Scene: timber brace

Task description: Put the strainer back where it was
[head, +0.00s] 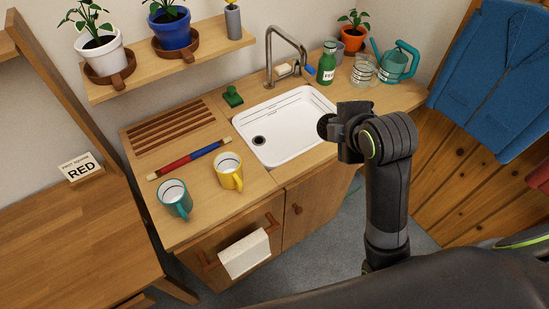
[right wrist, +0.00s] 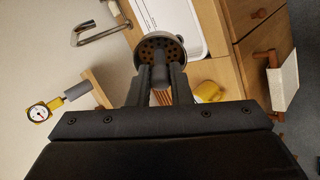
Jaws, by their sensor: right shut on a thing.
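The strainer (right wrist: 148,45) is a round metal cup with holes and a grey knob, seen in the right wrist view. My right gripper (right wrist: 159,82) is shut on its knob. In the head view my right gripper (head: 330,127) is at the right edge of the sink, and the strainer is mostly hidden there. The white sink (head: 290,118) is set in the wooden counter, and its dark round drain (head: 258,140) shows at its left side, apart from the gripper. My left gripper is not in view.
A tap (head: 285,50) stands behind the sink. A green bottle (head: 327,63), glasses and a teal watering can (head: 398,62) are at the back right. A potted-plant shelf (head: 190,55) hangs above.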

